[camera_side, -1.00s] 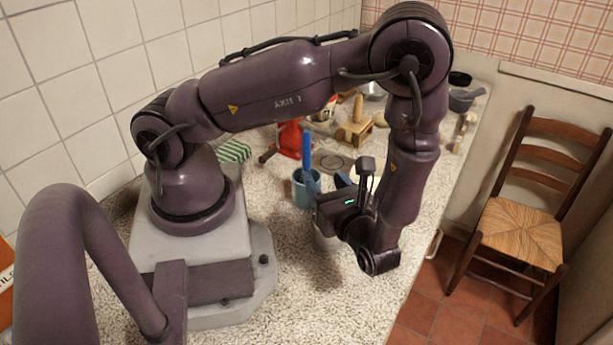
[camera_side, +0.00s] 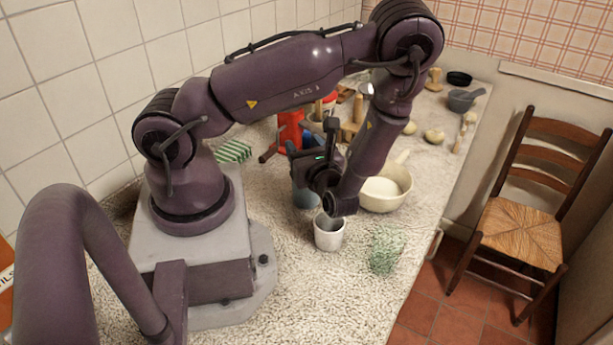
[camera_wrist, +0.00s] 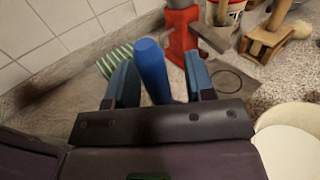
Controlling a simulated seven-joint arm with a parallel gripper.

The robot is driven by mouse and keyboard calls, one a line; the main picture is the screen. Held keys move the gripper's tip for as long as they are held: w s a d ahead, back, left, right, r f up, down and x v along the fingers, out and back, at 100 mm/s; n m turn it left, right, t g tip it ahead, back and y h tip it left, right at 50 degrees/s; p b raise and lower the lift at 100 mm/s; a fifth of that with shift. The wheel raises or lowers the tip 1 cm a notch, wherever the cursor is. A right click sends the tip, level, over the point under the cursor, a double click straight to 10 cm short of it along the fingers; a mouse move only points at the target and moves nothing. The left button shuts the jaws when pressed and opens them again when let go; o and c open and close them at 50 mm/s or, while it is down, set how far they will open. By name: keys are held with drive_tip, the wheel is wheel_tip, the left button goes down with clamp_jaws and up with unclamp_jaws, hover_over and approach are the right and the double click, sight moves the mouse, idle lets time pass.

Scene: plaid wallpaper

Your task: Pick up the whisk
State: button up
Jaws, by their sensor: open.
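An upright blue handle (camera_wrist: 152,70) shows in the wrist view. It may be the whisk's; its lower end is hidden, so I cannot tell for sure. It stands between the two blue fingers of my gripper (camera_wrist: 160,82), which is open, with a gap on each side. In the side view, my gripper (camera_side: 308,165) is over a blue-grey mug (camera_side: 304,197) and hides most of the handle.
A white cup (camera_side: 329,234) and a cream bowl (camera_side: 386,190) stand close to my wrist. A red object (camera_wrist: 181,42) is behind the handle. A green striped cloth (camera_side: 234,151) lies left.

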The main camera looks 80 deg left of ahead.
drive_tip(key=shift+a, duration=0.3)
clamp_jaws()
